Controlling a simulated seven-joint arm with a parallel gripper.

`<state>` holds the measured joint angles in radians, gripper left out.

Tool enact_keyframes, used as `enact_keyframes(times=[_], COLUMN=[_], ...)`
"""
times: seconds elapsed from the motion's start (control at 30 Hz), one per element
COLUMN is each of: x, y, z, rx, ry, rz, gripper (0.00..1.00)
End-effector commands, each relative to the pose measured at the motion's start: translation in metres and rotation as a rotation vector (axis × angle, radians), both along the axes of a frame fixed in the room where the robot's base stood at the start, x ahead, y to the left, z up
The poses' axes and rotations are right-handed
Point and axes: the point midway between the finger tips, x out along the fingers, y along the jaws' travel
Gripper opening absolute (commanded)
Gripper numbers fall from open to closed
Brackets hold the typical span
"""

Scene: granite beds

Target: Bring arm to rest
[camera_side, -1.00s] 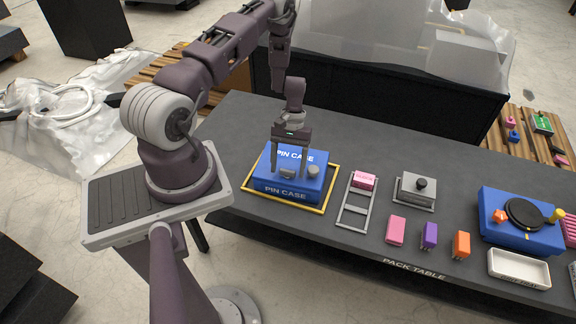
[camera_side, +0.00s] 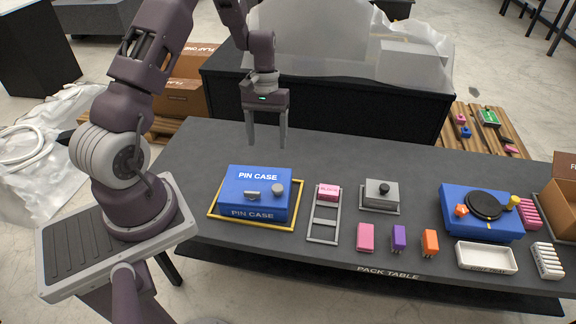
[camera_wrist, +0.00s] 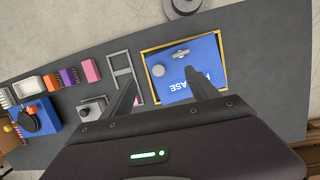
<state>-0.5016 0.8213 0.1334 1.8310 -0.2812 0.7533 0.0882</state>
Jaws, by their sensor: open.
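My gripper (camera_side: 268,140) is open and empty. It hangs with its fingers pointing down, above the back part of the dark pack table (camera_side: 330,160). The blue pin case (camera_side: 254,192) sits shut inside a yellow frame (camera_side: 214,212) on the table, below and in front of my gripper. The wrist view shows my gripper's two fingers (camera_wrist: 160,85) apart, with the pin case (camera_wrist: 195,75) beyond them. Nothing is between the fingers.
A grey rack (camera_side: 322,226) holds a pink block (camera_side: 329,192). A grey box with a black knob (camera_side: 380,194), pink, purple and orange blocks (camera_side: 398,238), a blue turntable unit (camera_side: 482,213) and a white tray (camera_side: 486,257) stand to the right. The table's back strip is clear.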

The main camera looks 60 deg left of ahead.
Motion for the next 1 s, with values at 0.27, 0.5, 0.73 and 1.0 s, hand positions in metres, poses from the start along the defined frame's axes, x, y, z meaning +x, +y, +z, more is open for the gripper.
enact_keyframes(times=[0.27, 0.5, 0.73, 1.0], x=[-0.042, -0.149, -0.189, -0.190], y=[-0.121, -0.181, -0.190, -0.190], z=[0.201, 0.258, 0.257, 0.257], rx=[0.147, 0.277, 0.330, 0.332], ry=[-0.328, -0.582, -0.680, -0.681], rz=[-0.356, -0.614, -0.698, -0.698], gripper=[0.69, 0.69, 0.69, 0.69])
